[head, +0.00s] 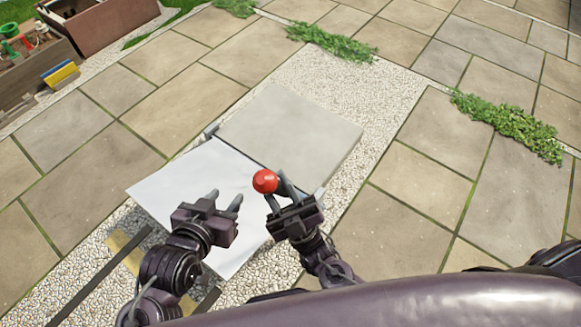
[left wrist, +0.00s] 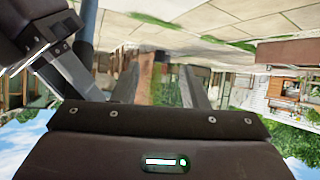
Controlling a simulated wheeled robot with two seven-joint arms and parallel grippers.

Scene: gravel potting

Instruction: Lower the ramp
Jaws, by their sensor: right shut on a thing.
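A pale, smooth panel (head: 165,190), apparently the ramp, meets a grey slab (head: 290,130) along one edge, with small grey fittings at both ends of that edge. I cannot tell the panel's exact tilt. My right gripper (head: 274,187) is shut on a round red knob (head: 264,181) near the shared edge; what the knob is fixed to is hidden. My left gripper (head: 226,199) is open and empty over the pale panel, left of the right gripper. The left wrist view shows mostly gripper parts and a blurred, upside-down background, with no clear view of the panel.
A gravel strip (head: 345,80) runs around the slab, with paving (head: 425,185) on both sides. A yellow bar (head: 127,255) and dark rails lie at lower left. Planters with tools (head: 30,60) stand at upper left. Low green plants (head: 510,125) grow between the pavers.

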